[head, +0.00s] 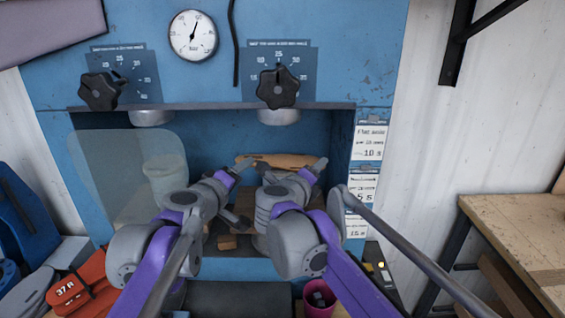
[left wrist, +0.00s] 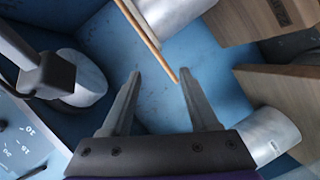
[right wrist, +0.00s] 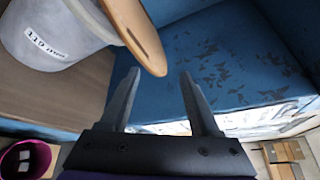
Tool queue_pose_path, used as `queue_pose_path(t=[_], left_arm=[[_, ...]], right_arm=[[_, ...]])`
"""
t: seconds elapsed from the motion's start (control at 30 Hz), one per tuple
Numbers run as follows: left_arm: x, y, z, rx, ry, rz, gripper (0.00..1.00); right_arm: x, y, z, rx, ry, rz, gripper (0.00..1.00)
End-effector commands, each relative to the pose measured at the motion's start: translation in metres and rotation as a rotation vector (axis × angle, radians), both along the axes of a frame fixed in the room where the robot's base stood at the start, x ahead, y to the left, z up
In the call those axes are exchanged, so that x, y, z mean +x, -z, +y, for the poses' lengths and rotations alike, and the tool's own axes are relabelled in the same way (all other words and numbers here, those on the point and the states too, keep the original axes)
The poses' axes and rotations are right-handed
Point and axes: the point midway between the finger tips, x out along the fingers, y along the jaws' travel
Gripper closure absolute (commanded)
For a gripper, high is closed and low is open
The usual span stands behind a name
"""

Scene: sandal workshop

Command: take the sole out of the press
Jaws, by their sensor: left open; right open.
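The tan sole (head: 285,160) is inside the opening of the blue press (head: 225,85). In the right wrist view the sole (right wrist: 135,32) rests on or against a grey labelled cylindrical form (right wrist: 50,40). My left gripper (head: 243,164) is open at the sole's left part. In the left wrist view the sole's thin edge (left wrist: 147,38) reaches between or just beyond the fingertips (left wrist: 160,74); contact is unclear. My right gripper (head: 320,166) is open near the sole's right end. In its wrist view the sole's rounded tip is close to the left finger (right wrist: 160,73). My arms hide much of the press floor.
A clear guard panel (head: 115,185) covers the opening's left part, with a pale cylinder (head: 165,172) behind it. Black knobs (head: 277,86) and round press heads (head: 278,117) are above. A pink cup (head: 319,298) stands low in front. A wooden bench (head: 515,225) is at right.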

Motion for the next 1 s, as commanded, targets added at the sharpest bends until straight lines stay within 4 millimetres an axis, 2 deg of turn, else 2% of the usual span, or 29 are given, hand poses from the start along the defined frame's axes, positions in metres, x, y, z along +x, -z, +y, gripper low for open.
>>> queue_pose_path(t=[0.1,0.33,0.5,0.77,0.83,1.0], left_arm=[[0.022,0.005,-0.007,-0.001,0.001,0.000,0.39],[0.051,0.011,-0.016,-0.001,0.001,0.001,0.39],[0.059,0.013,-0.018,0.000,0.000,0.000,0.39],[0.060,0.013,-0.018,-0.001,0.000,0.000,0.39],[0.060,0.013,-0.018,-0.001,0.000,0.000,0.46],[0.060,0.013,-0.018,-0.001,0.000,0.000,0.77]], right_arm=[[0.021,0.005,-0.010,0.000,0.002,0.000,0.37],[0.049,0.011,-0.023,-0.001,0.000,0.000,0.37],[0.056,0.013,-0.026,-0.001,-0.001,0.000,0.37],[0.057,0.013,-0.026,-0.001,-0.001,0.000,0.37],[0.057,0.013,-0.026,-0.001,-0.001,0.000,0.44],[0.057,0.013,-0.026,-0.001,-0.001,0.000,0.75]])
